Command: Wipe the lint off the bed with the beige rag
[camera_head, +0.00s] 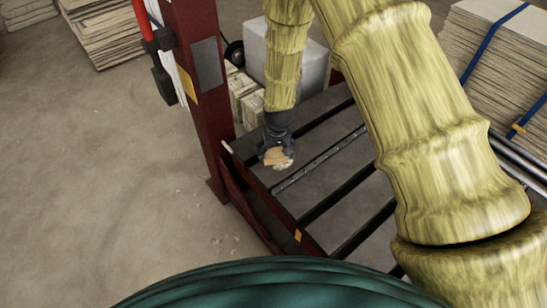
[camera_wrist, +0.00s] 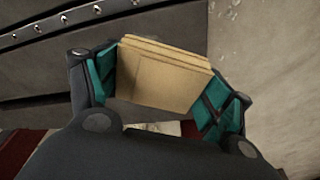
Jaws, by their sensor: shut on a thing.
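The beige rag (camera_wrist: 160,75), a folded flat pad, is held between the fingers of my gripper (camera_wrist: 158,85) in the wrist view. In the head view my gripper (camera_head: 276,147) points down over the near left part of the bed, with the rag (camera_head: 274,156) at its tips. The bed (camera_head: 322,152) is a grey surface crossed by dark bars, in a dark red frame. Whether the rag touches the bed is unclear.
A dark red post (camera_head: 203,85) stands left of my gripper. A pale block (camera_head: 285,52) and small bundles (camera_head: 240,90) are behind. Strapped stacked sheets (camera_head: 505,55) stand at the right. The concrete floor (camera_head: 95,180) at left is open, with pale specks near the frame.

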